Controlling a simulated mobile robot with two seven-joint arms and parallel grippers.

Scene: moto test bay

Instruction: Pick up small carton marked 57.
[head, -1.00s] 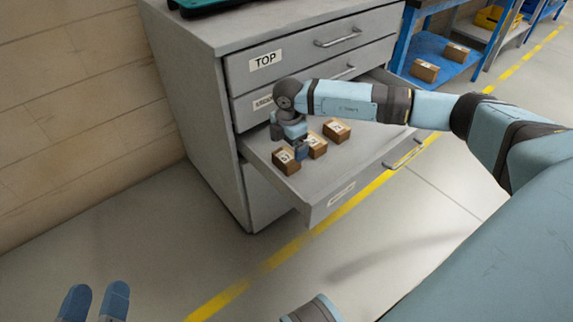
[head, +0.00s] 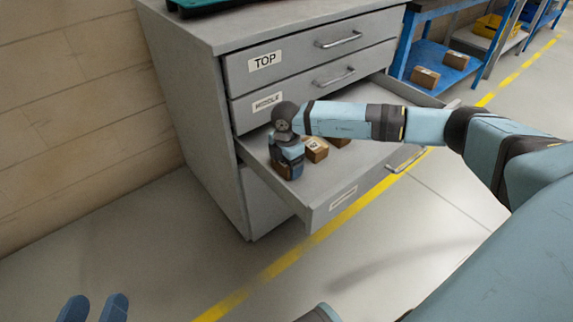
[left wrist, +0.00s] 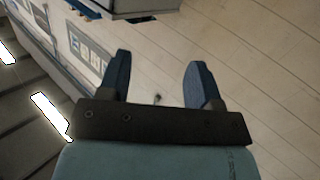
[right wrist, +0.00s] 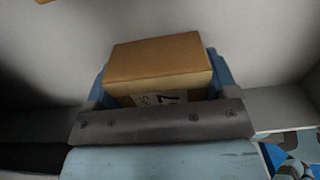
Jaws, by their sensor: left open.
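The small carton is a brown box at the front-left of the open drawer, partly hidden by my right gripper in the head view (head: 283,172). In the right wrist view the carton (right wrist: 158,62) sits between the fingers; its label is partly covered, with a 7 readable. My right gripper (head: 287,167) points down around the carton, one finger on each side. The fingers lie close to its sides, but I cannot tell whether they press on it. My left gripper (head: 93,308) is open and empty at the lower left, away from the drawer; it also shows in the left wrist view (left wrist: 157,70).
Two other brown cartons, one beside the gripper (head: 316,150) and one behind my arm (head: 340,142), stand in the same grey drawer (head: 345,190). Drawers marked TOP and MIDDLE are shut above it. A blue shelf (head: 440,55) with cartons stands at the back right.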

